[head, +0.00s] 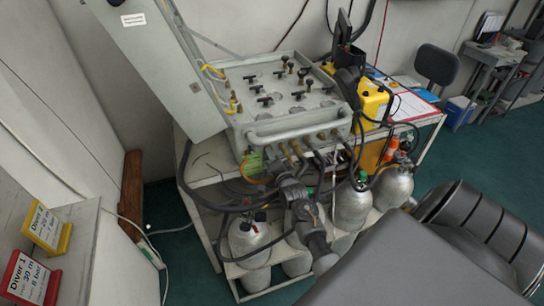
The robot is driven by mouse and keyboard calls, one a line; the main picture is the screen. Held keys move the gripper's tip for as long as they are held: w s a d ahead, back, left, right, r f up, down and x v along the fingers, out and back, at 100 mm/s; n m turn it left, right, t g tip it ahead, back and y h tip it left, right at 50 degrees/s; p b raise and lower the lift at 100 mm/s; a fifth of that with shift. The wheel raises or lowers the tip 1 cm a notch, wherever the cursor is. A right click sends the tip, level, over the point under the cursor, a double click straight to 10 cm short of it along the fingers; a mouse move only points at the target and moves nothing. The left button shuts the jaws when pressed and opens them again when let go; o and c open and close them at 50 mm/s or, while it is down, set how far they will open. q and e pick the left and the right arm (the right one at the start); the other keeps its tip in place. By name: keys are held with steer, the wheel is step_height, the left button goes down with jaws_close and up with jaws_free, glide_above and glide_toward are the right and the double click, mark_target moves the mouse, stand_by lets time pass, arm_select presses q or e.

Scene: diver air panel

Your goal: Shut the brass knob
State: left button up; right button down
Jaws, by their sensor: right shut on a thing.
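The grey air panel (262,92) stands on a white bench, with several black valve handles on its sloping top. Brass fittings (296,147) line its front lower edge, below a grey bar handle. My right gripper (277,166) reaches up from below to this front edge, near its left part. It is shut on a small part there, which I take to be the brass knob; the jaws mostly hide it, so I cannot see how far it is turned. My left gripper is not in view.
Black hoses hang close around my right arm. Silver cylinders (353,205) stand below and in front of the bench. The panel's raised lid (160,65) is at the left. A yellow case (372,103) stands right of the panel.

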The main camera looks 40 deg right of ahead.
stand_by(0.4)
steer(key=c, duration=1.5)
jaws_free()
steer(key=b+v, duration=0.2)
steer(key=v, duration=0.8)
steer(key=shift+s+a, duration=0.15)
steer(key=shift+s, duration=0.25)
